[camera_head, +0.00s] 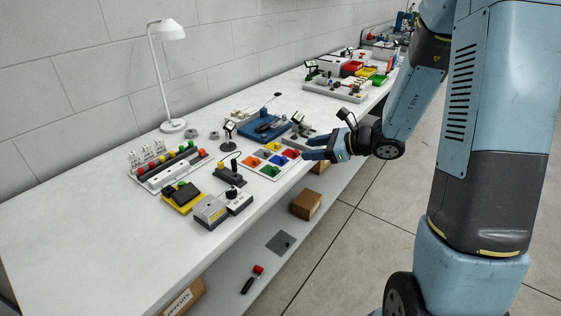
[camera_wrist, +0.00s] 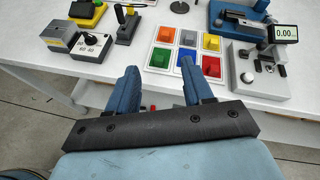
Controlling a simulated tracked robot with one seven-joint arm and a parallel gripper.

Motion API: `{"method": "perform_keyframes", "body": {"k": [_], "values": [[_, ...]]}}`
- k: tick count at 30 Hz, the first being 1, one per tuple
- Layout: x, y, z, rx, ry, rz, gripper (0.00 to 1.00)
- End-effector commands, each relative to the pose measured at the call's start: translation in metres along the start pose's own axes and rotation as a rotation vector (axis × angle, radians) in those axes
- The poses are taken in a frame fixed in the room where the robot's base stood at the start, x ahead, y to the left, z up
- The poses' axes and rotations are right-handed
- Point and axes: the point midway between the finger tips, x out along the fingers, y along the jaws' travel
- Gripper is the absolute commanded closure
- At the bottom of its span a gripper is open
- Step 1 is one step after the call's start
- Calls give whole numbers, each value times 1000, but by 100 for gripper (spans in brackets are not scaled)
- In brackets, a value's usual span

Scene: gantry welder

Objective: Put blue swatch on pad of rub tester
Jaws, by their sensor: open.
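A white card with coloured swatches (camera_wrist: 149,61) lies on the bench, in front of my gripper. The blue swatch (camera_wrist: 185,60) is in its near row, between green and red; it also shows in the head view (camera_head: 278,160). My gripper (camera_wrist: 158,84) is open and empty, its two blue fingers apart, near the bench's front edge. In the head view my gripper (camera_head: 312,149) is right of the card. A blue-based device (camera_head: 262,127) with a dark top part stands behind the card, possibly the rub tester; its pad is not clear to me.
A grey device with a 0.00 display (camera_wrist: 285,33) stands right of the card. A black-handled device (camera_wrist: 127,25) and a grey box with a dial unit (camera_head: 211,212) stand to the left. A lamp (camera_head: 168,80) is farther back. The left bench end is clear.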

Motion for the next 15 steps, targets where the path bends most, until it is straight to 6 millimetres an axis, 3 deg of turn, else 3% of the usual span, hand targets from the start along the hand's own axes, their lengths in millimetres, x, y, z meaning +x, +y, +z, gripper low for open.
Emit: {"method": "perform_keyframes", "body": {"k": [6, 15], "values": [[15, -24, -45, 214, -9, -122, 49], [31, -34, -60, 281, -11, -164, 49]]}}
